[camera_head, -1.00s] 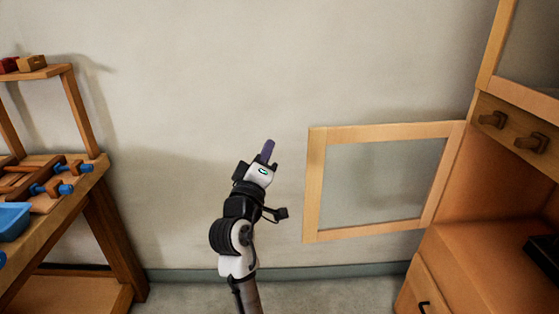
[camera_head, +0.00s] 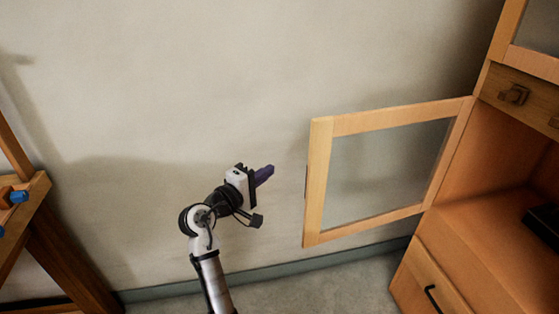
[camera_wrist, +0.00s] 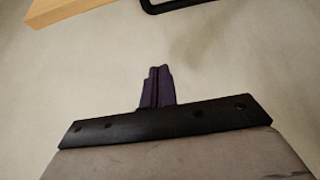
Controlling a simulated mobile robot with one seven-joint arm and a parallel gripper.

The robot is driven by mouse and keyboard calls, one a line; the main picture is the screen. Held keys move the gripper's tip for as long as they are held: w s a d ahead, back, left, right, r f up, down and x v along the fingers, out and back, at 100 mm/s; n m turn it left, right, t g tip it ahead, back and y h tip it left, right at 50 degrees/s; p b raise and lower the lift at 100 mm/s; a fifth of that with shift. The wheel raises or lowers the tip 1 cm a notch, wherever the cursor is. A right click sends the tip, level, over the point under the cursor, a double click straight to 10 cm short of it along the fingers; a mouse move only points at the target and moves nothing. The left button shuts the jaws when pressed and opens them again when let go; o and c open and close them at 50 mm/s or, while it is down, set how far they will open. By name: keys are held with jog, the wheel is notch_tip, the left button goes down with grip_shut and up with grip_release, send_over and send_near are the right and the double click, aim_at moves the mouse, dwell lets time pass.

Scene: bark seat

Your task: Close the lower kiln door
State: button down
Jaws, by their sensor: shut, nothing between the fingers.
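The lower kiln door (camera_head: 319,180) is a light wooden frame with a glass pane. It stands wide open, hinged on the left side of the wooden cabinet (camera_head: 459,165), and its free edge points left. My gripper (camera_head: 268,172) is just left of that free edge, apart from it, with its purple fingers pointing right. In the wrist view the fingers (camera_wrist: 157,86) are together and empty. A strip of light wood (camera_wrist: 65,10) and a dark handle-like bar (camera_wrist: 175,4) show at the top of the wrist view; they look like part of the door.
The cabinet's open compartment holds a dark object (camera_head: 543,230). A drawer (camera_head: 430,280) with a black handle is below it. A wooden workbench (camera_head: 35,200) stands at the left. A plain wall (camera_head: 200,90) is behind my arm, and floor (camera_head: 330,285) shows below the door.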

jog(key=p+x, duration=0.2)
jog(key=x, duration=0.8)
jog(key=shift+s+d+p, duration=0.35)
jog(key=shift+s+d, duration=0.25)
jog(key=shift+s, duration=0.25)
jog(key=shift+s+d+p, duration=0.3)
jog(key=shift+s+d, duration=0.3)
jog(key=shift+s, duration=0.3)
